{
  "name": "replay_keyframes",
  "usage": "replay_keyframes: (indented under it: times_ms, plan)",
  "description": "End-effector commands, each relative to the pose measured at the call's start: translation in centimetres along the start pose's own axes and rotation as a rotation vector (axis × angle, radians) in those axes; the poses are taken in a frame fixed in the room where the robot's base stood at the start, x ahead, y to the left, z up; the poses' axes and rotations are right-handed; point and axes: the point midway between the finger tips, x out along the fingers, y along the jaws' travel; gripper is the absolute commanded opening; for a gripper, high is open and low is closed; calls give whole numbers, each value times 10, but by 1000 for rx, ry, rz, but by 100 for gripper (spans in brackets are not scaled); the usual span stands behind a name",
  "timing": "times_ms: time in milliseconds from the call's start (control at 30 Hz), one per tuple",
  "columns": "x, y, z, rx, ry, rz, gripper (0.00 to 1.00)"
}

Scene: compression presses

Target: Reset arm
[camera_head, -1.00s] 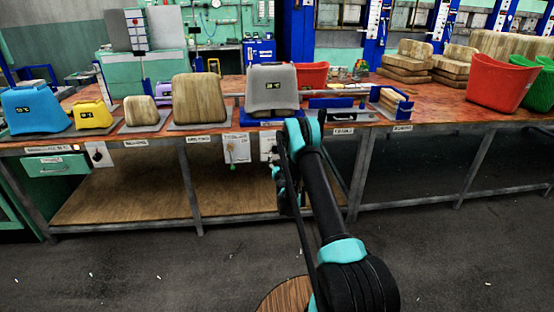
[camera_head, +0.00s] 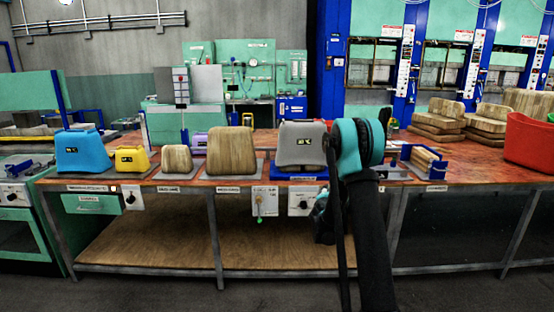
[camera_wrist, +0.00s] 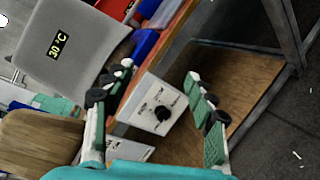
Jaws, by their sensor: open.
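My gripper (camera_wrist: 160,110) is open and empty in the wrist view, its two fingers spread wide in front of the table edge. Between and behind the fingers are a white control box with a black knob (camera_wrist: 162,113) and the wooden lower shelf. In the head view my arm rises in front of the table at centre right; the gripper there is mostly hidden behind the arm. The grey mold with a 30 °C display (camera_wrist: 58,46) is left of the fingers, apart from them. It also stands on the table in the head view (camera_head: 302,146).
A blue mold (camera_head: 84,152), a yellow mold (camera_head: 132,158) and two wooden molds (camera_head: 231,150) stand on the table (camera_head: 500,172) to the left. A red bin (camera_head: 530,143) is at the right. Blue presses (camera_head: 335,70) stand behind. The floor in front is clear.

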Motion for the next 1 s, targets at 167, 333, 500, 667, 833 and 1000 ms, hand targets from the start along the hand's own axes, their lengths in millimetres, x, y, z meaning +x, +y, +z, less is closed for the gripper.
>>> replay_keyframes:
  times_ms: [167, 333, 500, 667, 833, 1000]
  plan:
    - [-51, -1, 40, 261, -22, -129, 56]
    - [-106, -13, 66, 509, -47, -258, 56]
    - [-168, -32, 82, 746, -79, -394, 56]
    - [-232, -56, 88, 960, -115, -531, 56]
    - [-304, -86, 86, 1173, -162, -684, 56]
    - [-378, -118, 75, 1370, -216, -847, 56]
